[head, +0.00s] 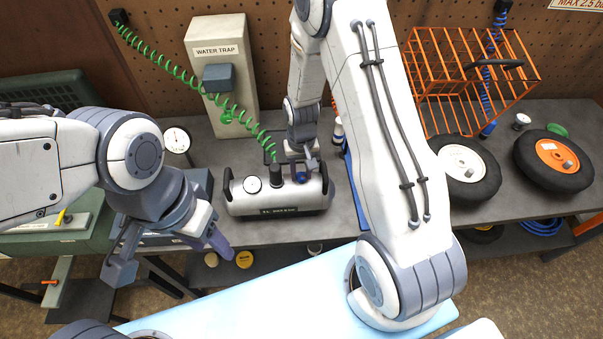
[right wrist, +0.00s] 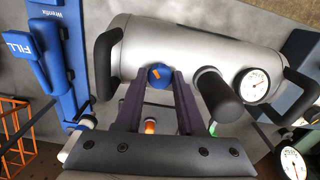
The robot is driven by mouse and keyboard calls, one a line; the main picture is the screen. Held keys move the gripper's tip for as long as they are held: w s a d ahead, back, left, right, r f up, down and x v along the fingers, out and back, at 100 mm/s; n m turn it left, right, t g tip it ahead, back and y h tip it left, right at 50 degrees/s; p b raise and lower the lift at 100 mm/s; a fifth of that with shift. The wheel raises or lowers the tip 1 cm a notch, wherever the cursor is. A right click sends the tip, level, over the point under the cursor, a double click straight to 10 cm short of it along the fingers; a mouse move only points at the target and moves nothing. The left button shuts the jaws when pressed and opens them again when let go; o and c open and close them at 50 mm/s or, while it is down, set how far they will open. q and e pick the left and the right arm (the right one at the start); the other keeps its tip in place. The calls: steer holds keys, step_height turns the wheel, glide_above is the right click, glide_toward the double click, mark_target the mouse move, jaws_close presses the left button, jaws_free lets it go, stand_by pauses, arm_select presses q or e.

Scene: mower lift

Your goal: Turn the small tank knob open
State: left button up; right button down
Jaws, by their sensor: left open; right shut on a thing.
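The small silver tank (head: 279,195) lies on the grey bench in the head view, with a white gauge and black handles. In the right wrist view the tank (right wrist: 190,45) fills the upper middle. Its blue knob (right wrist: 160,76) with an orange mark sits between the fingertips of my right gripper (right wrist: 161,78). My right gripper (head: 301,172) is shut on the knob, reaching down from above. My left gripper (head: 170,250) is open and empty, in front of the bench at the left. The tank's gauge (right wrist: 255,84) shows right of a black cylindrical part.
A water trap box (head: 222,75) stands behind the tank, with a green coiled hose (head: 185,75) hanging before it. An orange wire basket (head: 470,75) and two wheels (head: 463,168) are at the right. A blue FILL device (right wrist: 45,50) lies beside the tank.

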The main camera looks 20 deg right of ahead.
mark_target(301, 175)
steer(key=n+b, duration=0.1)
steer(key=n, duration=0.4)
steer(key=shift+n, duration=0.3)
steer(key=shift+n+b, duration=0.45)
steer(key=shift+n, duration=1.75)
steer(key=c, duration=0.5)
jaws_free()
steer(key=shift+r, duration=0.15)
steer(key=shift+r+b, duration=1.1)
steer(key=shift+r, duration=4.05)
